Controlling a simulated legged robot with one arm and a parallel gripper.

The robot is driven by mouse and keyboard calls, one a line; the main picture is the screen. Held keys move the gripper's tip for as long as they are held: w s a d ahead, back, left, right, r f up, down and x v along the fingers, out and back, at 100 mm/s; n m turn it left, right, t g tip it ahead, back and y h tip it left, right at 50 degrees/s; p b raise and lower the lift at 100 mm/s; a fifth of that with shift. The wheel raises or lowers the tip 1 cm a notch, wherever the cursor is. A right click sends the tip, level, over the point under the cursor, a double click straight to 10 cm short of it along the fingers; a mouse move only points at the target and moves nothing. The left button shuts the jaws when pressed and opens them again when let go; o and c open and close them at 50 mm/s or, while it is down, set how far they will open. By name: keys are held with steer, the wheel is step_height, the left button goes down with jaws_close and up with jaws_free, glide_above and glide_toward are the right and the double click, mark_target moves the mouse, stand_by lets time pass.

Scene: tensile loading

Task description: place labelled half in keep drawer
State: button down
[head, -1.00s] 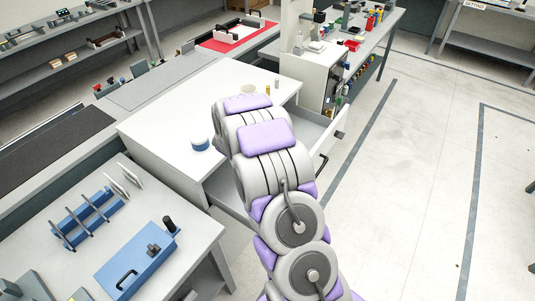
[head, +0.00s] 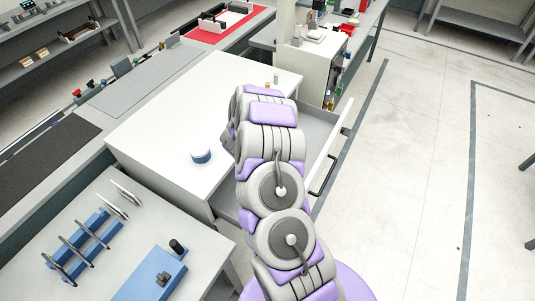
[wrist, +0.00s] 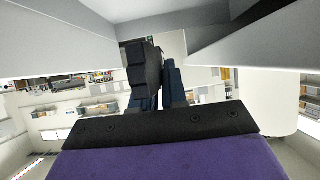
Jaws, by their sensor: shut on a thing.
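A white cabinet (head: 165,110) has a grey drawer (head: 312,134) pulled open on its right side. The drawer's white front carries a dark handle (head: 323,178). My arm reaches across the drawer and hides much of its inside. My gripper is hidden behind the arm in the head view. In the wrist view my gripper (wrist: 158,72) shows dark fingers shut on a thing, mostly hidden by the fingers. I take it to be the labelled half, but no label shows. Grey panels (wrist: 50,40) lie close around the fingertips; I cannot tell which drawer parts they are.
A table at lower left holds a blue rack (head: 80,245) and a blue box (head: 150,280). The floor at right is clear.

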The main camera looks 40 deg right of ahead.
step_height(320, 180, down, 12)
steer(key=shift+s+f+b, duration=0.1)
steer(key=shift+f+b, duration=0.05)
steer(key=shift+b, duration=0.45)
steer(key=shift+f, duration=0.4)
steer(key=shift+a, duration=0.7)
steer(key=shift+a+f, duration=0.25)
steer(key=shift+a, duration=0.1)
steer(key=shift+a+f, duration=0.1)
steer(key=shift+f, duration=0.25)
steer(key=shift+d+f, duration=0.25)
steer(key=shift+f, duration=0.85)
steer(key=shift+d+f, duration=0.2)
steer(key=shift+d, duration=0.5)
steer(key=c, duration=1.5)
jaws_free()
steer(key=o, duration=0.3)
steer(key=shift+a+r, duration=0.15)
steer(key=shift+a, duration=0.55)
steer(key=shift+o, duration=0.2)
steer(key=shift+a, duration=0.1)
